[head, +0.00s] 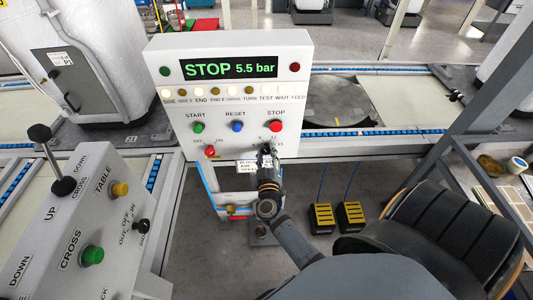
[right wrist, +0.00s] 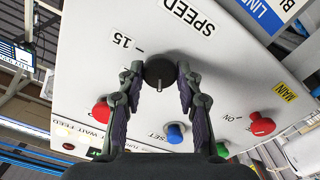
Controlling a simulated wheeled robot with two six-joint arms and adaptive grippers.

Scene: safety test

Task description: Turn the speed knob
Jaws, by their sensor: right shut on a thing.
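The control panel (head: 222,110) stands upright with a green "STOP 5.5 bar" display (head: 229,68). The speed knob (right wrist: 159,72) is a round black knob with a light pointer mark, beside the "SPEED" label (right wrist: 187,15) and the "15" mark. My right gripper (right wrist: 160,78) has one finger on each side of the knob and is shut on it. In the head view my right gripper (head: 267,154) is at the panel's lower right and hides the knob. My left gripper is in neither view.
Close to the gripper are the red STOP button (head: 275,126), blue RESET button (head: 237,126), green START button (head: 198,127) and red OFF/ON switch (head: 210,151). A grey console (head: 110,235) with a black lever (head: 52,160) stands at left, a black chair (head: 440,235) at right.

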